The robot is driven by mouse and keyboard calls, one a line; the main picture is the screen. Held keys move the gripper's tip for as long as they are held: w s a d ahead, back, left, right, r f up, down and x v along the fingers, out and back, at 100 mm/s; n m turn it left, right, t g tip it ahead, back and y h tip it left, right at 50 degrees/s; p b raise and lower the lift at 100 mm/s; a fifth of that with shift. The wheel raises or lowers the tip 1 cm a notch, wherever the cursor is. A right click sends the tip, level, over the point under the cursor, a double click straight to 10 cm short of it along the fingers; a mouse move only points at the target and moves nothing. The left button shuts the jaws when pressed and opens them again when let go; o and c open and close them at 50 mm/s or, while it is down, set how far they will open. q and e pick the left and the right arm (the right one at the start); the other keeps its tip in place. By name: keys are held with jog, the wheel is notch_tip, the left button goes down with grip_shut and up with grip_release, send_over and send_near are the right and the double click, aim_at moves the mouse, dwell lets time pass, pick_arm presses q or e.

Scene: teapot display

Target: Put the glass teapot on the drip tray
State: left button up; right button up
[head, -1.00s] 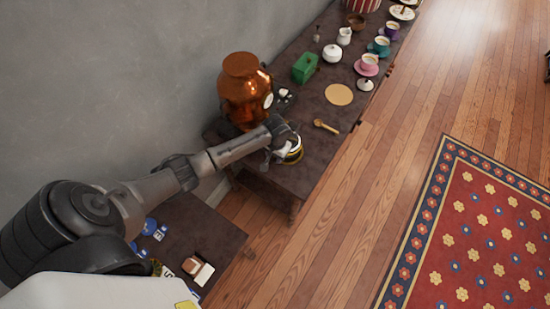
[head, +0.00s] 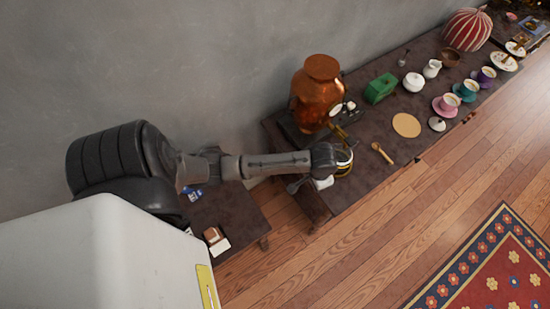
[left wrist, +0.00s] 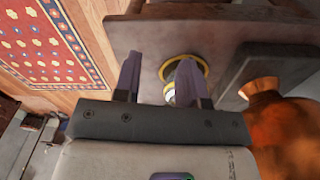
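A round vessel with gold-yellow bands, which looks like the glass teapot (head: 345,161), stands near the front left corner of the long dark table. My left gripper (head: 326,182) is beside it and partly hides it. In the left wrist view the gripper (left wrist: 158,68) is open, its two fingers apart. The teapot's gold ring (left wrist: 166,64) shows beyond the fingers, partly behind the right one; I cannot tell whether they touch. A small dark tray (head: 350,117) by the copper urn may be the drip tray. My right gripper is not in view.
The copper urn (head: 318,93) stands behind the teapot. A wooden spoon (head: 382,153), a round tan mat (head: 406,125) and a green box (head: 380,88) lie to the right. Cups and saucers stand farther along. A lower dark table (head: 232,213) is at the left.

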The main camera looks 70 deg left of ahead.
pick_arm(q)
jog(key=s+d+r+m+t, duration=0.1)
jog(key=s+d+r, duration=0.2)
jog(key=s, duration=0.6)
jog(key=s+d+r+m+t, duration=0.1)
jog(key=s+d+r, duration=0.3)
jog(key=s, duration=0.5)
jog(key=shift+r+m+t, duration=0.15)
jog(key=shift+m+t, duration=0.15)
jog(key=shift+t, duration=0.2)
